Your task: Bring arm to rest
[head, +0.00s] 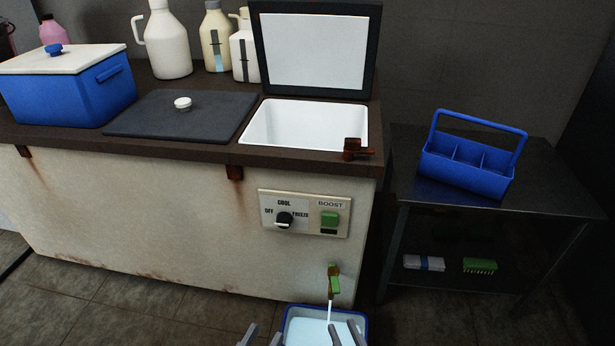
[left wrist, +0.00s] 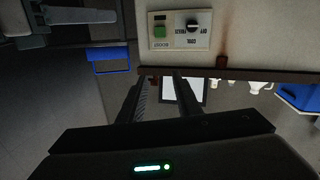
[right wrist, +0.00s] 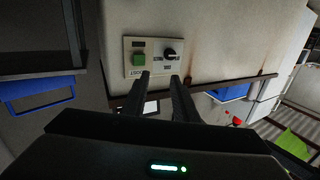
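My left gripper (head: 268,328) shows at the bottom edge of the head view, fingers apart. My right gripper (head: 343,327) is beside it, over the blue basin (head: 366,320), fingers also apart. In the left wrist view the left gripper (left wrist: 160,76) is open with nothing between its fingers. In the right wrist view the right gripper (right wrist: 160,75) is open and empty too. Both wrist views look toward the tank's control panel (head: 304,213). The arms themselves are mostly out of view.
The cream tank (head: 140,225) has one raised lid (head: 314,52) and one closed lid (head: 180,125). Its green-handled tap (head: 334,281) runs water into the basin. A blue cooler (head: 60,92) and several bottles stand on top. A dark side table (head: 560,195) holds a blue caddy (head: 465,176).

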